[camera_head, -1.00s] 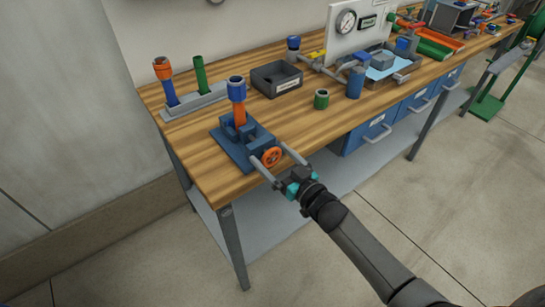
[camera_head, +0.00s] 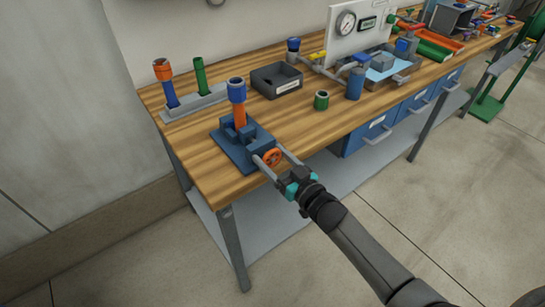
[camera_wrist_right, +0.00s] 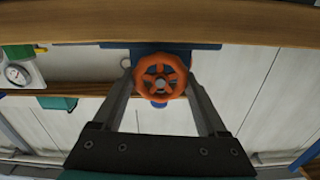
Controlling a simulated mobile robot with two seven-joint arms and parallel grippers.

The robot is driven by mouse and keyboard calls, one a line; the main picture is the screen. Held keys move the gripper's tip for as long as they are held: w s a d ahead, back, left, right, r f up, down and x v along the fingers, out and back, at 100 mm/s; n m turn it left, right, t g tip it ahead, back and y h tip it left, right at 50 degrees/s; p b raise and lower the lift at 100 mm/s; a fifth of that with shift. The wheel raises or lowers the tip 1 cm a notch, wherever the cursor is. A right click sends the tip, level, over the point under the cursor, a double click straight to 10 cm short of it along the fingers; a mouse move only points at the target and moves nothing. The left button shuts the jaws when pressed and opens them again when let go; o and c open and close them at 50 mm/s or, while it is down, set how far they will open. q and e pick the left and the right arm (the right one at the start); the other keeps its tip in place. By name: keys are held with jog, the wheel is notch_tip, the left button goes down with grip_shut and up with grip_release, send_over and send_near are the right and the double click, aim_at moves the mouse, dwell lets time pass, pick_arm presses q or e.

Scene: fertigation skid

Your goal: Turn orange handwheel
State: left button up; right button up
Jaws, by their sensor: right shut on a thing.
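The orange handwheel (camera_head: 272,157) sits on the front of a blue vise (camera_head: 241,146) near the table's left front corner. It also shows face-on between the fingers in the right wrist view (camera_wrist_right: 160,76). My right gripper (camera_head: 270,158) is shut on the handwheel, one finger on each side of its rim. An orange tube with a blue cap (camera_head: 237,95) stands upright in the vise. My left gripper is not in view.
A grey rack (camera_head: 196,102) with two upright tubes stands behind the vise. A dark bin (camera_head: 277,79) and a green ring (camera_head: 321,100) are to its right. A gauge panel (camera_head: 355,30) stands farther back. Open floor lies in front of the wooden bench (camera_head: 222,187).

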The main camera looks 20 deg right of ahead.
jog(key=shift+c, duration=0.4)
jog(key=shift+n, duration=0.4)
jog(key=n, duration=0.3)
jog(key=shift+a, duration=0.1)
jog(key=shift+a+n, duration=0.1)
jog(key=shift+n, duration=1.9)
jog(key=o, duration=1.3)
jog(key=shift+s, duration=0.1)
jog(key=shift+f, duration=0.1)
